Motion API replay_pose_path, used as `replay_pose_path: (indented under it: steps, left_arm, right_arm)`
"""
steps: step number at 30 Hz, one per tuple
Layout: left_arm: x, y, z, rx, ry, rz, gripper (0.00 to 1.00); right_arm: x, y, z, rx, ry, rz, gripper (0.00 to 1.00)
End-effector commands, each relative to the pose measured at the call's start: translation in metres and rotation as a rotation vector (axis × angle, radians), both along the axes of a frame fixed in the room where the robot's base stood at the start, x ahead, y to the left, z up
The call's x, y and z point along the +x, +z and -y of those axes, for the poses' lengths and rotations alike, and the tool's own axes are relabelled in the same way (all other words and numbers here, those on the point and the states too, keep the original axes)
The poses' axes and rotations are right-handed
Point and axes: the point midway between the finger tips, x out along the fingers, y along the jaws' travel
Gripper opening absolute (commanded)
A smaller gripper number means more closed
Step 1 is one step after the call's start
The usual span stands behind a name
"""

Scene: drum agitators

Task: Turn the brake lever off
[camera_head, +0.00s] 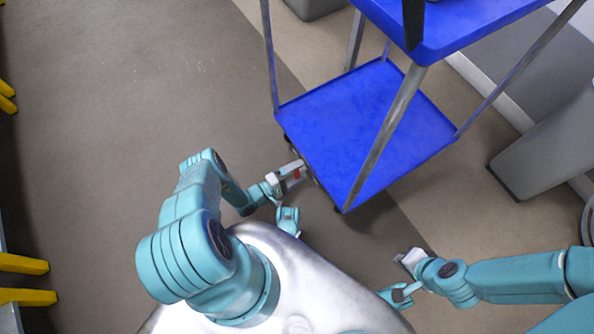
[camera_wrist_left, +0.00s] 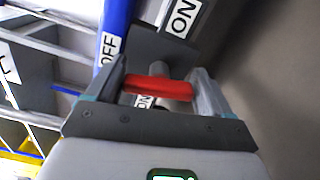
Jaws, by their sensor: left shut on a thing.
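My left gripper (camera_head: 303,170) is at the near-left edge of the cart's blue lower shelf (camera_head: 365,130), low beside its corner. In the left wrist view, its two fingers (camera_wrist_left: 160,80) stand on either side of a red brake lever (camera_wrist_left: 158,86) and are shut on it. An OFF label (camera_wrist_left: 109,48) shows on the blue edge to the left. An ON label (camera_wrist_left: 182,17) shows above, and another is partly hidden below the lever. In the head view the lever is mostly hidden by the gripper. My right gripper (camera_head: 406,258) is apart from the cart, at lower right; its jaws are too small to judge.
The cart's upper blue shelf (camera_head: 470,25) and metal posts rise above the lower shelf. A grey bin (camera_head: 550,145) stands at right by the wall. Yellow legs (camera_head: 25,297) show at the left edge. The floor left of the cart is clear.

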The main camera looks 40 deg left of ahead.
Motion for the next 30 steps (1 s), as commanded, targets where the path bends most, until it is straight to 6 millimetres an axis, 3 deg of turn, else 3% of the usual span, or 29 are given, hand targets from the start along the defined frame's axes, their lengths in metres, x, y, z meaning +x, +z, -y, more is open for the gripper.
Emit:
replay_pose_path:
  steps: [12,29,30]
  left_arm:
    - [-0.0012,-0.0012,-0.001,0.174,0.003,0.071,0.51]
    - [-0.001,-0.0016,-0.0012,0.201,0.003,0.083,0.51]
    - [-0.001,-0.0016,-0.0012,0.201,0.003,0.083,0.88]
  right_arm:
    - [-0.0038,0.0056,-0.0007,0.002,0.001,-0.013,0.0]
    - [-0.0043,0.006,-0.0008,0.002,0.002,-0.014,0.0]
    - [-0.0043,0.006,-0.0008,0.002,0.002,-0.014,0.0]
